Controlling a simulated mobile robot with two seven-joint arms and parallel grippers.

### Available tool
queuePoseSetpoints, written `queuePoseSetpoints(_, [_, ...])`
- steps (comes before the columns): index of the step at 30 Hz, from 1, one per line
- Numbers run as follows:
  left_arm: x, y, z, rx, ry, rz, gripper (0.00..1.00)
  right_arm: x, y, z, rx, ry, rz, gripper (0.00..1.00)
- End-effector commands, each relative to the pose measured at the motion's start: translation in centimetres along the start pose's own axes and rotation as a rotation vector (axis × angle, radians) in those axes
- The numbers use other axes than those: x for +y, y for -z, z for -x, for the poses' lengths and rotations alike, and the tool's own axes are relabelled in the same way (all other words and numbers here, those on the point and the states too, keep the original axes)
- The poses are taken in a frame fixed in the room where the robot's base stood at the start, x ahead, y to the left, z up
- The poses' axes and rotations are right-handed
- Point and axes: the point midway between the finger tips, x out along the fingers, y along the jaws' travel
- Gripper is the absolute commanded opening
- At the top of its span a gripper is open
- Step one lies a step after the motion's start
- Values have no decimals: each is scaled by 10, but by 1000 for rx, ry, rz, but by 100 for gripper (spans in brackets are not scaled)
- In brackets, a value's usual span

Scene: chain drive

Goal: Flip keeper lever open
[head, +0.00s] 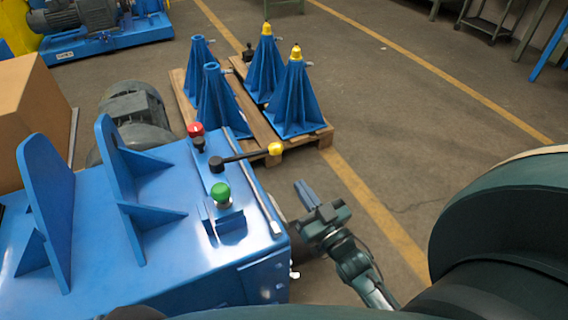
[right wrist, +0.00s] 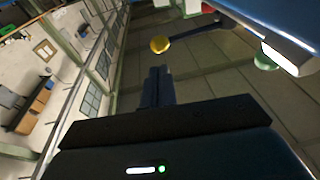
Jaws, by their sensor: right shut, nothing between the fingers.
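The keeper lever (head: 243,157) is a black bar with a yellow ball knob (head: 275,148). It lies across the right part of the blue machine top, with its knob end pointing right. In the right wrist view the lever (right wrist: 196,32) shows near the top, its yellow knob (right wrist: 160,44) just beyond my fingertips. My right gripper (head: 304,190) is beside the machine's right edge, nearer the camera than the knob and apart from it. Its fingers (right wrist: 157,75) are closed together with nothing between them. My left gripper is not in view.
A red knob (head: 196,130) and a green knob (head: 220,192) stand on either side of the lever. Upright blue brackets (head: 48,200) rise on the left of the machine top (head: 95,260). Blue cone stands (head: 293,100) sit on a pallet (head: 322,137) behind.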

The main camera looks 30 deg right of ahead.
Motion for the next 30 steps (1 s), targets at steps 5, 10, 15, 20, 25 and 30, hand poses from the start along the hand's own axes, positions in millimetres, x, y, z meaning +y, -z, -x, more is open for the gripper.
queuePoseSetpoints(5, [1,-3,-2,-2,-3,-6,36,0,0,-40,3,1,0,0])
queuePoseSetpoints(10, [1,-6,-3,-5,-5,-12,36,0,0,-67,0,0,1,0])
queuePoseSetpoints(15, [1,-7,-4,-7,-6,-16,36,0,-1,-81,-2,0,0,0])
queuePoseSetpoints(20, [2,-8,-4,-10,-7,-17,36,0,-1,-85,-3,0,0,0])
queuePoseSetpoints(25, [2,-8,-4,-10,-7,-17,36,0,-1,-85,-3,0,0,0])
queuePoseSetpoints(30, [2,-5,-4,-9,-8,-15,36,2,0,-90,-1,0,1,0])
